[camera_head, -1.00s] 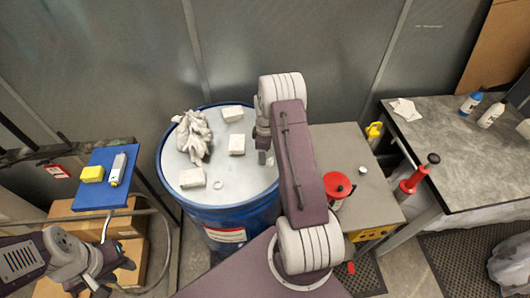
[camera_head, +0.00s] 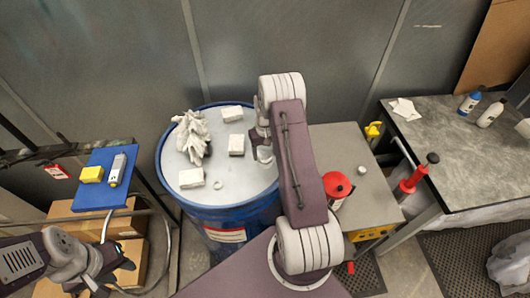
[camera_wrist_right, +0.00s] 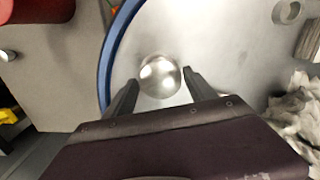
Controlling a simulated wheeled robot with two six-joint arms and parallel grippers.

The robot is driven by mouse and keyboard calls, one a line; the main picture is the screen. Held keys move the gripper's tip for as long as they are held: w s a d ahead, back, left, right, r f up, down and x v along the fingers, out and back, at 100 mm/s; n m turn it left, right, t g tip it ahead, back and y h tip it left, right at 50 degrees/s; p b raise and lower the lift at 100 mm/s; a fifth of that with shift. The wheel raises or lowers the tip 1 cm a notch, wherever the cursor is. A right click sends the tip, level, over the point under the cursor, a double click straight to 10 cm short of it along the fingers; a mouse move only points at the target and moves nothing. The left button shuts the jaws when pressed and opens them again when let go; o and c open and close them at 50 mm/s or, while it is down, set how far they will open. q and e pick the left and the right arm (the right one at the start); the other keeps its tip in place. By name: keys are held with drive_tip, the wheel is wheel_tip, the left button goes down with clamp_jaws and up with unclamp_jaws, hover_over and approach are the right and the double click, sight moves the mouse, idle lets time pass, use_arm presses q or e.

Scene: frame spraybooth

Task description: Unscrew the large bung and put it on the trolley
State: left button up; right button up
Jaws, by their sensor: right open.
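The large bung (camera_wrist_right: 160,77) is a shiny round metal piece on the drum lid near its rim. In the head view, the bung (camera_head: 265,154) is partly covered by my right arm. My right gripper (camera_wrist_right: 158,80) is open over it, with one finger on each side; I cannot tell whether they touch it. In the head view the right gripper (camera_head: 262,143) is mostly hidden by its arm. The grey-topped trolley (camera_head: 345,145) stands right of the blue drum (camera_head: 230,212). My left gripper (camera_head: 92,284) is at the lower left, away from the drum; its jaws are unclear.
A crumpled rag (camera_head: 191,138), several pale blocks (camera_head: 191,178) and a small ring (camera_head: 218,184) lie on the lid. A red can (camera_head: 337,187) and a small pale cap (camera_head: 361,170) are on the trolley, whose back part is bare. A workbench (camera_head: 450,145) stands further right.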

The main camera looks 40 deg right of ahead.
drive_tip(key=m, duration=1.1)
drive_tip(key=c, duration=0.9)
drive_tip(key=n, duration=0.4)
drive_tip(key=shift+c, duration=0.2)
drive_tip(key=shift+n, duration=0.7)
drive_tip(key=n, duration=0.3)
drive_tip(key=shift+n, duration=0.4)
